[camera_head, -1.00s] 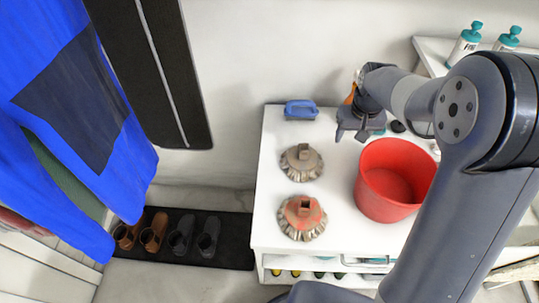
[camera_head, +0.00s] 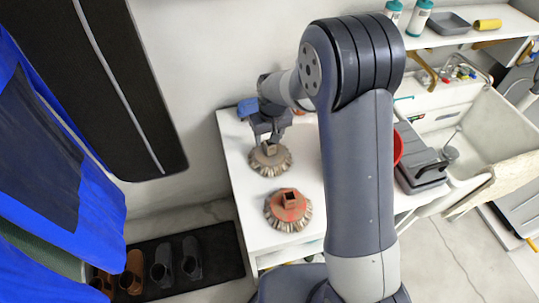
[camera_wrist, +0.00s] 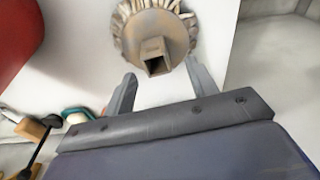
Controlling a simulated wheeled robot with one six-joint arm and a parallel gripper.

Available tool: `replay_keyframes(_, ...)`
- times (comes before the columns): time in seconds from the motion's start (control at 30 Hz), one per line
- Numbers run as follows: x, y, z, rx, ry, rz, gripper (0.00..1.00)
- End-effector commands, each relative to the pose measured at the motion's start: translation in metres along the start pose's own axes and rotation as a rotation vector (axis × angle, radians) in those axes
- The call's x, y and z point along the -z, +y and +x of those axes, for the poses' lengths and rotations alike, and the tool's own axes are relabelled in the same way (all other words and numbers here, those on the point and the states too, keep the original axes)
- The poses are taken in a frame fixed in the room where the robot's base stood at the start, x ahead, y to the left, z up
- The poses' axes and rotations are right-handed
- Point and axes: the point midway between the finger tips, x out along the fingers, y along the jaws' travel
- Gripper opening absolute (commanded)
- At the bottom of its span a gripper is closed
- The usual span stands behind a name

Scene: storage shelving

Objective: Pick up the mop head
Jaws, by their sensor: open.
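A brown-grey mop head (camera_head: 270,160) with a square socket on top sits on the white table, towards its back. A second mop head, reddish-orange (camera_head: 289,208), sits nearer the front of the table. My gripper (camera_head: 268,138) is open and just behind and above the brown-grey mop head in the head view. In the wrist view, the brown-grey mop head (camera_wrist: 157,40) lies beyond my two spread fingertips (camera_wrist: 163,78), with its square socket roughly centred between them. Nothing is held.
A blue brush (camera_head: 248,106) lies at the table's back left corner. A red bucket (camera_head: 398,148) stands to the right, mostly hidden by my arm. A sink (camera_head: 490,125) is farther right. Shoes (camera_head: 162,270) stand on a dark mat at the lower left.

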Motion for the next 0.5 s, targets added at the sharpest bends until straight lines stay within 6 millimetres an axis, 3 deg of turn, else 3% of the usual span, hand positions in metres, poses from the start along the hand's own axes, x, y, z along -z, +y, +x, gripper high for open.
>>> replay_keyframes(0.2, -0.004, 0.003, 0.030, 0.000, -0.004, 0.001, 0.55)
replay_keyframes(0.5, -0.003, 0.003, 0.040, 0.000, -0.001, 0.000, 0.55)
